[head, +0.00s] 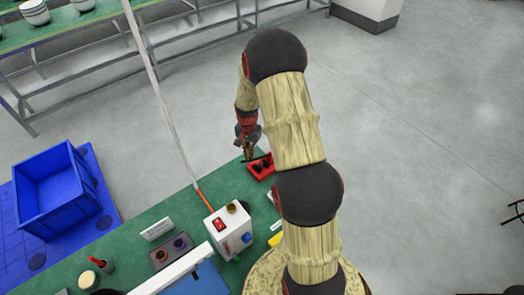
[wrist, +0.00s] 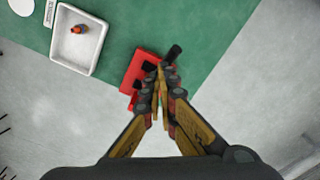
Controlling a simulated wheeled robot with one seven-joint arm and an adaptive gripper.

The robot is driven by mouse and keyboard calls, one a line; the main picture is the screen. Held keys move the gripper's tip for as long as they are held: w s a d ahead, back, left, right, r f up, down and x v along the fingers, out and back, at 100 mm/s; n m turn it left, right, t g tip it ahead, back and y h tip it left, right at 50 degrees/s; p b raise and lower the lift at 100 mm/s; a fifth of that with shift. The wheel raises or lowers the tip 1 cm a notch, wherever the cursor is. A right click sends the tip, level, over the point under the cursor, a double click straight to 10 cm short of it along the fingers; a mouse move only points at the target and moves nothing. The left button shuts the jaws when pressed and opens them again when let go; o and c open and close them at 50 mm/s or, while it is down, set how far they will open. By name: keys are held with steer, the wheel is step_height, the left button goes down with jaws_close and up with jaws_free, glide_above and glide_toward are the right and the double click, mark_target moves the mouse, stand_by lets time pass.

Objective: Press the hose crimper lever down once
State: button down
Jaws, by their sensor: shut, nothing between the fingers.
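A small red device with black parts, which looks like the hose crimper, sits at the far corner of the green table in the head view (head: 262,168). Its red body also shows in the wrist view (wrist: 136,68), with a black bar end (wrist: 174,52), perhaps its lever, sticking out past my fingertips. My gripper (wrist: 160,70) is shut and empty, pointing down over the device. It partly hides the device's near side. In the head view my gripper (head: 247,154) is just left of the device; I cannot tell whether they touch.
A white tray (wrist: 92,54) holding a small orange piece (wrist: 79,30) lies left of the device in the wrist view. A white box with a red switch (head: 228,226) stands on the green table (head: 185,208). A blue crate (head: 50,190) is at left.

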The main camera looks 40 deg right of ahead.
steer(key=shift+a+f, duration=0.3)
steer(key=shift+f, duration=0.25)
